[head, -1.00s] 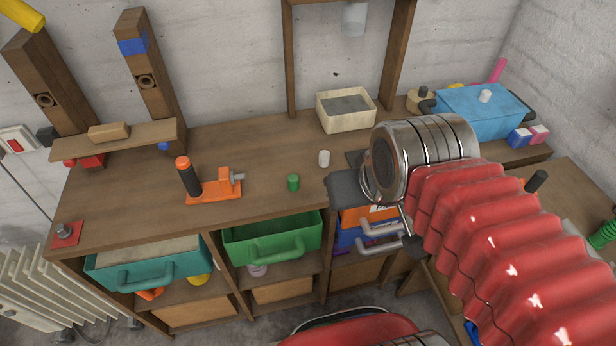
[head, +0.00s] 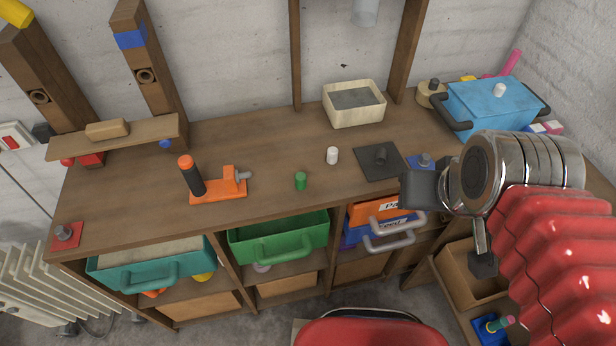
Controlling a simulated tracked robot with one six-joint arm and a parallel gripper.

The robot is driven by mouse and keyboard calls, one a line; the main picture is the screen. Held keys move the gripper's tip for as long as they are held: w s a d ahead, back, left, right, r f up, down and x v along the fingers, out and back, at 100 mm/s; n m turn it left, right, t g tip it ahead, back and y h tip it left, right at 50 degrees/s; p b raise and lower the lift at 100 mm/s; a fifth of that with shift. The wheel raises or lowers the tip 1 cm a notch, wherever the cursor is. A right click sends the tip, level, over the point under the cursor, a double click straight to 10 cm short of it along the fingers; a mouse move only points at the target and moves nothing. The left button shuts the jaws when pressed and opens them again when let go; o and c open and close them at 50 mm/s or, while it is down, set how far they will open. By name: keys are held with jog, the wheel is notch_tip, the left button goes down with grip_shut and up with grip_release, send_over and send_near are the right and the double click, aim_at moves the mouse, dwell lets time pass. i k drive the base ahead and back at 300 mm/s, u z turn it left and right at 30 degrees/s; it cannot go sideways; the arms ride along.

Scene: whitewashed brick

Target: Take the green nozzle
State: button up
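A small green cylinder (head: 300,181), which looks like the green nozzle, stands upright on the wooden workbench (head: 260,203), near its front edge left of centre. It is fully visible. A similar white cylinder (head: 332,155) stands behind it to the right. My gripper (head: 451,227) is to the right of the green cylinder, over the front right part of the bench. Its two dark finger pads are spread apart with nothing seen between them. It is well apart from the green cylinder.
An orange tool with a black handle (head: 194,178) stands left of the green cylinder. Behind are a cream box (head: 354,105) and blue case (head: 492,108). A green drawer (head: 278,240) sits below.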

aim_at(300, 177)
jog(key=z, duration=0.05)
jog(key=k, duration=1.4)
jog(key=u, duration=1.05)
jog(key=i, duration=1)
jog(key=u, duration=0.05)
